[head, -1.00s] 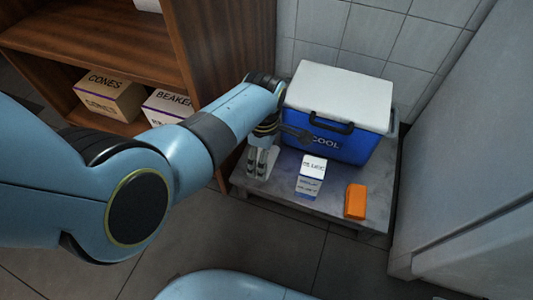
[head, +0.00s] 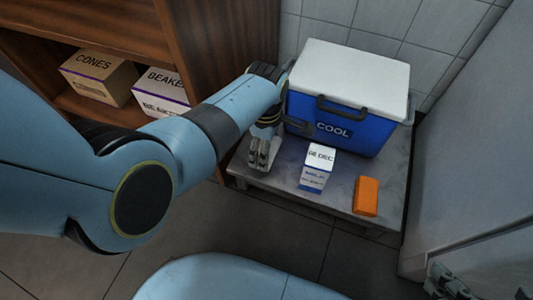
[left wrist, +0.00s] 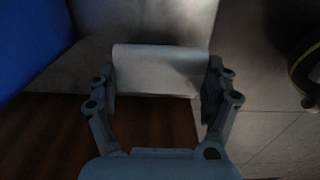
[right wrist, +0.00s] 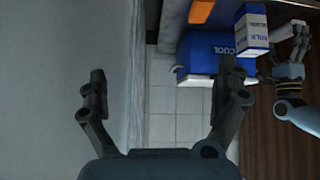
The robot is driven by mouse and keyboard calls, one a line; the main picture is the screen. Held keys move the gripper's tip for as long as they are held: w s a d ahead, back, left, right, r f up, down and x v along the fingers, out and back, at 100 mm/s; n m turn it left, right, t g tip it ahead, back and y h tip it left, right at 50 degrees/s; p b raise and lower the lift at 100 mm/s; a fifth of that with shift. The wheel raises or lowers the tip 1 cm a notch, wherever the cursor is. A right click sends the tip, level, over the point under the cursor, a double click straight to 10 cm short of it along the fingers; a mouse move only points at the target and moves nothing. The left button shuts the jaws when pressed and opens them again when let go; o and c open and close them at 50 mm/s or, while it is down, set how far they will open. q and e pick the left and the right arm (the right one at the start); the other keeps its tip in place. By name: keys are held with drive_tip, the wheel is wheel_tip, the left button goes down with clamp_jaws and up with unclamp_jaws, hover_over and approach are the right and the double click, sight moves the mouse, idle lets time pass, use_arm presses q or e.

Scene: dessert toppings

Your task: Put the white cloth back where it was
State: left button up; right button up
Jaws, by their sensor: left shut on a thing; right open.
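The white cloth (left wrist: 160,70) shows in the left wrist view as a pale rolled shape between the two fingers of my left gripper (left wrist: 160,95), which is shut on it. In the head view my left gripper (head: 263,155) points down over the left end of the low grey table, beside the cooler. The cloth is a small pale patch behind the fingers there; I cannot tell whether it touches the tabletop. My right gripper (right wrist: 165,95) is open and empty in the right wrist view, and only its fingers show at the head view's lower right corner.
A blue cooler (head: 335,128) with a white lid stands at the back of the grey table (head: 335,205). A milk carton (head: 318,168) and an orange block (head: 366,196) stand in front of it. A wooden shelf with boxes (head: 98,76) is at left, a pale wall or door at right.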

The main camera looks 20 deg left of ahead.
use_arm(q)
drive_tip(key=shift+f, duration=0.4)
wheel_tip(320, 180, down, 2)
drive_tip(key=shift+s+f+b, duration=0.1)
drive_tip(key=shift+f+b, duration=0.05)
drive_tip(key=shift+b, duration=1.1)
drive_tip(key=shift+f, duration=0.15)
use_arm(e)
drive_tip(key=shift+w+a+r+n+t+y, duration=0.15)
drive_tip(key=shift+w+r+t, duration=0.15)
drive_tip(key=shift+t, duration=0.5)
drive_tip(key=shift+w+a+r+n+t+y, duration=0.15)
drive_tip(key=shift+r+t, duration=0.1)
drive_tip(key=shift+t, duration=0.55)
drive_tip(key=shift+w+a+r+t, duration=0.15)
drive_tip(key=shift+w+r+t, duration=0.15)
drive_tip(key=shift+t, duration=0.5)
use_arm(q)
drive_tip(key=o, duration=1.1)
drive_tip(key=shift+c, duration=0.2)
